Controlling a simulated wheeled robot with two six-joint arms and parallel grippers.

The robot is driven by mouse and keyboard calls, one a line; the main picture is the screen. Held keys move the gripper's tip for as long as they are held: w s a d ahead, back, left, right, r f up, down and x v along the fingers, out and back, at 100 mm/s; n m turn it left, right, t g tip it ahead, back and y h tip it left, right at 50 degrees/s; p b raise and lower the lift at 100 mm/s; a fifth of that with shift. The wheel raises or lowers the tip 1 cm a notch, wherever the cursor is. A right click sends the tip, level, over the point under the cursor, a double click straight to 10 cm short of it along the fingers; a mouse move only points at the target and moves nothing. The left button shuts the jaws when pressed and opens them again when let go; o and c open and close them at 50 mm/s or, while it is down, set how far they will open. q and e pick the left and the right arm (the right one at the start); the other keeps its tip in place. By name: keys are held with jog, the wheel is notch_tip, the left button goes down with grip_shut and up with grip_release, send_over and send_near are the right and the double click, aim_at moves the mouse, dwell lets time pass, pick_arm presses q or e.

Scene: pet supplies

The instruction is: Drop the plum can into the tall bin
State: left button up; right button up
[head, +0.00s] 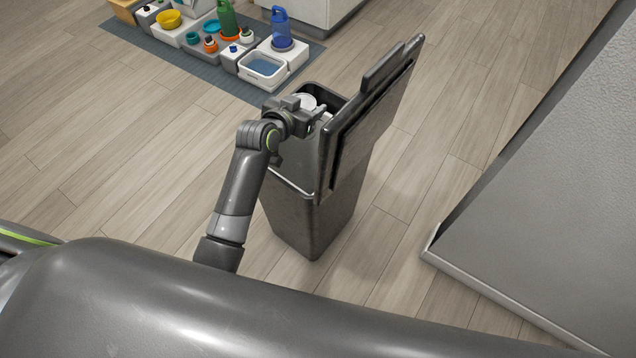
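The tall bin (310,217) stands upright on the floor near the middle of the head view. It is dark grey, and its lid (375,118) is raised and leans to the right. My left gripper (318,114) is at the bin's open mouth, close to the inner side of the lid. A small pale round surface (307,101) shows beside its fingers; I cannot tell whether it is a can's end or something in the bin. Whether the fingers are open or shut is unclear. No plum-coloured can is visible. My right gripper is out of view.
A dark mat (205,88) at the back holds bowls, bottles and a white basin (262,68). A large grey panel-like surface (550,200) with a raised edge fills the right. Wooden floor (140,150) is clear left of the bin.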

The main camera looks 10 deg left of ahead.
pick_arm(q)
jog(key=o, duration=0.5)
jog(key=shift+c, duration=0.2)
jog(key=shift+s, duration=0.1)
jog(key=shift+s+a+r, duration=0.1)
jog(key=shift+s, duration=0.15)
jog(key=p+v, duration=0.3)
jog(key=v, duration=1.3)
jog(key=shift+s+a+r, duration=0.15)
jog(key=shift+s+r, duration=0.1)
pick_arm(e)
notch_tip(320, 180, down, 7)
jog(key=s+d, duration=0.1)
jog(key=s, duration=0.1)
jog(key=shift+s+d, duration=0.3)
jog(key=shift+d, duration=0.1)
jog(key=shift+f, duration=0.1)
